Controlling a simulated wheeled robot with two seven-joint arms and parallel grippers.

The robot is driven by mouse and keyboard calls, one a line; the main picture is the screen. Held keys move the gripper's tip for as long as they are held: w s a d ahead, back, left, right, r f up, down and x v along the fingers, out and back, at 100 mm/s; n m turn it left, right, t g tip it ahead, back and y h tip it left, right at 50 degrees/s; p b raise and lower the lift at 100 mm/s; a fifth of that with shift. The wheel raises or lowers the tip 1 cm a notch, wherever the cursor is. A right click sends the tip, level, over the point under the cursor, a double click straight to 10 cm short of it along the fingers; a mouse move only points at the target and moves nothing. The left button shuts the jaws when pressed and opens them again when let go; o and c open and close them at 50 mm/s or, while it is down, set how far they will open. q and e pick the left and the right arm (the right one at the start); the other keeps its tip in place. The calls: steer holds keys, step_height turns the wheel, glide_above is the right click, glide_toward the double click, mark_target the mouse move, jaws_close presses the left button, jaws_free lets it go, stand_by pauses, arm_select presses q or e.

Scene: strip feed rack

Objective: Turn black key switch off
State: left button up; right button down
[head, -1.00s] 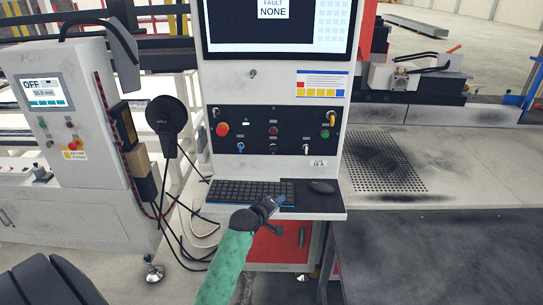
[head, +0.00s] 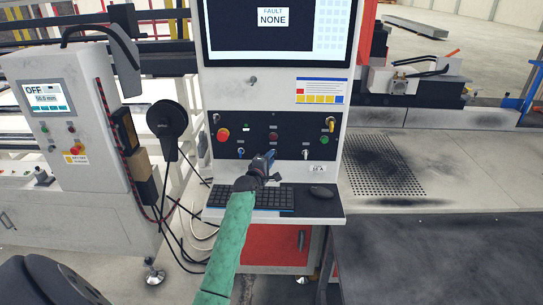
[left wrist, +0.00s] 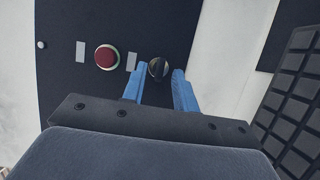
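My left gripper (left wrist: 160,82) is open. Its two blue fingers point at the panel, one to each side of the switch; I cannot tell if they touch or reach around it. In the head view my left gripper (head: 269,156) is just in front of the panel's lower middle and hides most of the switch. My right gripper is not in view.
The red button (head: 273,135) is right above. A blue switch (head: 241,153) and a silver switch (head: 305,154) flank the gripper. A red emergency stop (head: 222,135) is at the left. The keyboard (head: 225,196) and mouse (head: 321,191) lie on the shelf below.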

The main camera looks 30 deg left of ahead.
arm_select(q)
steer(key=shift+w+a, duration=0.1)
steer(key=shift+w, duration=0.7)
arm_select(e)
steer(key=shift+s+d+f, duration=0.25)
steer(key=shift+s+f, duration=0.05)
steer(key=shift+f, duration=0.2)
arm_select(q)
jaws_close()
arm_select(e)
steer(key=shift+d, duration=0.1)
